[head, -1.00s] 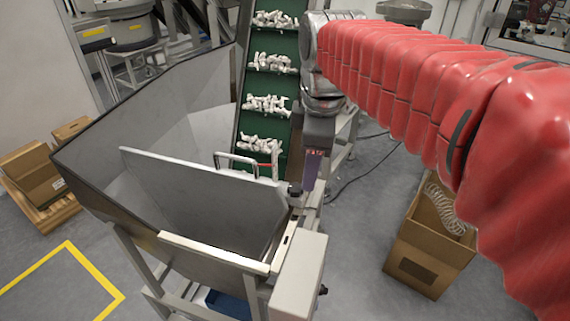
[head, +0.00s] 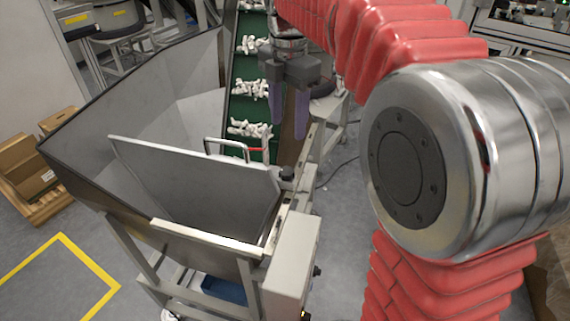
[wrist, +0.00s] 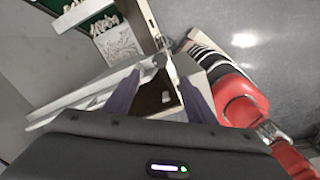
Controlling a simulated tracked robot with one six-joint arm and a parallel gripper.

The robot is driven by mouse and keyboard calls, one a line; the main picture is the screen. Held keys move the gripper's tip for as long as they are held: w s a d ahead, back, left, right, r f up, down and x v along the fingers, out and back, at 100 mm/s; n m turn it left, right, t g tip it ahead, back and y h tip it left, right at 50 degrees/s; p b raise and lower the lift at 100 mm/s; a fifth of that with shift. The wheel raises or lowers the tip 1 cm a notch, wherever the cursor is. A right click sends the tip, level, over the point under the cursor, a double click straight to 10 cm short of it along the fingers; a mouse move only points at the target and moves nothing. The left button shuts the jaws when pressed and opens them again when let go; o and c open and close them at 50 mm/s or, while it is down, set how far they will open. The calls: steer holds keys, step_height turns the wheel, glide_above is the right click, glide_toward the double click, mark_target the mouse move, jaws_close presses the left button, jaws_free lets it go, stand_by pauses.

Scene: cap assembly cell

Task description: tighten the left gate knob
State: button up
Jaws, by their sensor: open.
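No second gate knob can be made out, so I cannot confirm from the pictures which side this one is. My gripper (head: 289,125) is open and empty, its two purple fingers pointing down above and behind the knob, apart from it. In the wrist view my gripper (wrist: 160,100) has its fingers spread over the gate's edge. A small dark spot between them may be the knob, but it is unclear.
A handle (head: 232,147) with a red part stands on the gate. A green conveyor (head: 246,110) with white parts rises behind. A grey box (head: 292,262) is mounted at the hopper's front right corner. Cardboard boxes (head: 25,165) stand at the left.

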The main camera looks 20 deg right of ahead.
mark_target(287, 170)
steer(key=shift+f, duration=0.15)
step_height(287, 170, down, 14)
steer(key=shift+r, duration=0.2)
stand_by(0.4)
steer(key=shift+c, duration=0.2)
